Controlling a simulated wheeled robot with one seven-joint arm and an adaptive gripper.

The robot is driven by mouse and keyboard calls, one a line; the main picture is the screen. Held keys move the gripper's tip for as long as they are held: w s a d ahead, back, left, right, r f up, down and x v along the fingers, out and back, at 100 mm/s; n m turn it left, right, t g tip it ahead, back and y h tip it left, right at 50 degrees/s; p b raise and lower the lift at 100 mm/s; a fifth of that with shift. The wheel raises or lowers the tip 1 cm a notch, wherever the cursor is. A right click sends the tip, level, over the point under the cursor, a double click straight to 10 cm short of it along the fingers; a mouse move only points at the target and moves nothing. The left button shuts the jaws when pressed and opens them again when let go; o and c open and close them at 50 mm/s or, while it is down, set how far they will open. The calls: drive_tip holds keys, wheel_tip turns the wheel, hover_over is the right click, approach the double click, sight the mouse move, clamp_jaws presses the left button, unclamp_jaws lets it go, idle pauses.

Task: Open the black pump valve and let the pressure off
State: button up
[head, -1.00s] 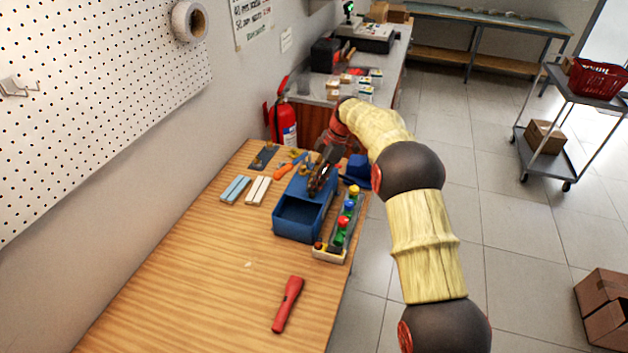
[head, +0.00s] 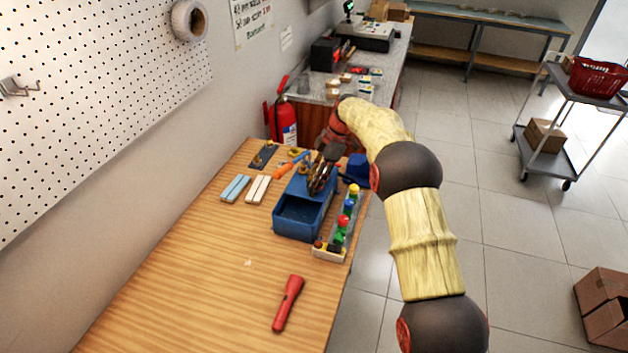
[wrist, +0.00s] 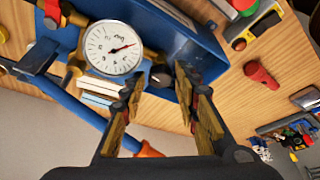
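The blue test pump (head: 300,226) stands on the wooden bench, with an open trough at its near end. In the wrist view, its blue body (wrist: 180,40) carries a round white gauge (wrist: 112,48) with a red needle pointing right and slightly up; the figures are too small to read. Beside the gauge is a small black valve knob (wrist: 160,77), near brass fittings. My gripper (wrist: 160,80) is open, one finger on each side of the knob in the picture; I cannot tell whether they touch it. In the head view, my gripper (head: 322,178) is over the pump's far end and hides the gauge and knob.
The pump lever's orange handle (head: 285,170) sticks out left. Pale strips (head: 257,190) lie to the left, and a red torch (head: 288,303) lies nearer. The front-left bench is clear.

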drive_tip(key=v, duration=1.2)
drive_tip(key=shift+d+f, duration=0.1)
drive_tip(key=s+d+f+m+h, duration=0.1)
drive_tip(key=s+d+f+m, duration=0.25)
drive_tip(key=f+m, duration=0.55)
drive_tip(key=s+d+r+m+t+h+b, duration=0.1)
drive_tip(key=s+r+m, duration=0.3)
drive_tip(key=s, duration=1.1)
drive_tip(key=s+d+r+m+t+h+b, duration=0.1)
drive_tip(key=s+d+r+m+t, duration=0.2)
drive_tip(key=s, duration=1.2)
drive_tip(key=s+d+r+m+t+h+b, duration=0.1)
drive_tip(key=s+r+m, duration=0.3)
drive_tip(key=s, duration=1.1)
drive_tip(key=shift+d+r+m+t, duration=0.3)
drive_tip(key=shift+d+r+t, duration=0.45)
drive_tip(key=shift+r, duration=0.45)
